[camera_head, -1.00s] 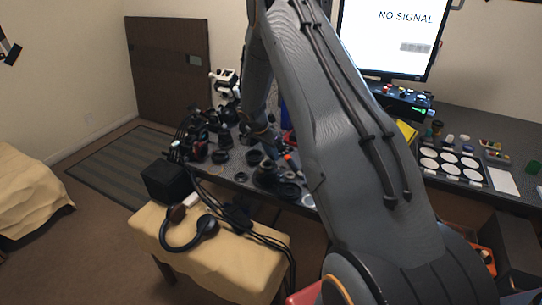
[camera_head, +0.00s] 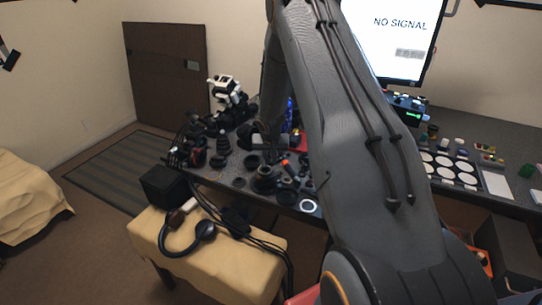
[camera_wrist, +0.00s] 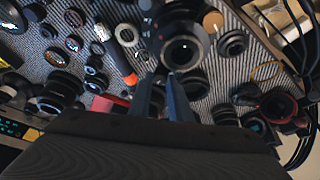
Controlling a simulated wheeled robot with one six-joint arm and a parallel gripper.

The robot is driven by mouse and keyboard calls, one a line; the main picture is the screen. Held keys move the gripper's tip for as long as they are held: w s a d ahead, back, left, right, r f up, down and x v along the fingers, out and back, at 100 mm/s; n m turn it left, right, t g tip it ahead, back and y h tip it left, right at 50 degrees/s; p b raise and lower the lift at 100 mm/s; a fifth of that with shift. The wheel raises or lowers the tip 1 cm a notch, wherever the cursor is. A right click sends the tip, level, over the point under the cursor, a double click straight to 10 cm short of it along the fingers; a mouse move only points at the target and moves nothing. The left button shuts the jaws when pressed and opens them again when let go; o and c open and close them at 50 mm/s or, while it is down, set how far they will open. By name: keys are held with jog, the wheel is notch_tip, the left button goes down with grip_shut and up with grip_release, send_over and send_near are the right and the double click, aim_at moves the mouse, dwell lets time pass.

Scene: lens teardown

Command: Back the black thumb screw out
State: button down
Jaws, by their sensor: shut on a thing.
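A large black lens (camera_wrist: 183,52) stands among loose parts on the bench in the wrist view. The fingers are shut on a small dark piece at the lens's near edge, which I take for the black thumb screw. It is mostly hidden between the fingertips, so its thread and seating cannot be seen. In the head view my gripper is small and dark above the bench.
An orange-tipped tool (camera_wrist: 124,70) lies left of the lens. Several rings and lens parts crowd the grey bench mat (camera_wrist: 225,75). A monitor (camera_head: 392,40) stands behind.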

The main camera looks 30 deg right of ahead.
jog(key=shift+n+p, duration=0.4)
jog(key=shift+p, duration=0.45)
jog(key=c, duration=1.6)
grip_release()
jog(key=shift+r, duration=0.1)
jog(key=shift+b+v, duration=1.1)
jog(key=shift+v, duration=2.7)
jog(key=shift+s+d, duration=0.1)
